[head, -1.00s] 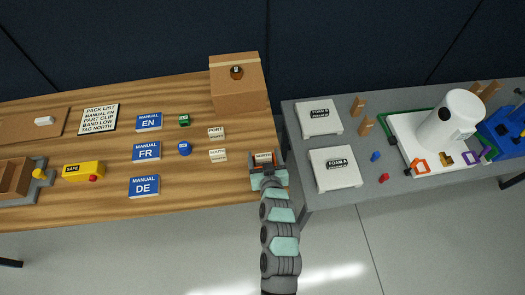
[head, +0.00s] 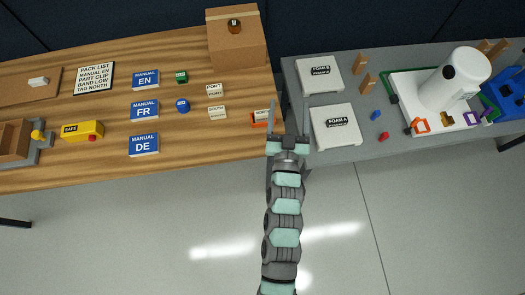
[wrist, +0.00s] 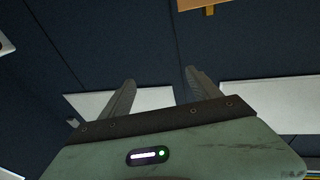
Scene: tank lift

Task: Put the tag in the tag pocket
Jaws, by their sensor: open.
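A small white tag (head: 262,114) with dark lettering, too small to read, is at the right end of the wooden table. It rests in or on an orange-red piece (head: 259,124), which may be the tag pocket; I cannot tell how deep it sits. My gripper (head: 289,112) is just right of it, over the gap between the tables, apart from the tag. Its fingers are spread with nothing between them, as the wrist view also shows (wrist: 160,92). Two other pale tags, PORT (head: 214,90) and one below it (head: 217,112), lie left of the orange-red piece.
A cardboard box (head: 236,45) stands behind the tag. The pack list (head: 94,78) reads TAG NORTH. Blue manuals (head: 144,110) and a yellow SAFE block (head: 82,131) lie further left. The grey table (head: 375,145) at right holds foam blocks (head: 335,140) and a white tank (head: 452,80).

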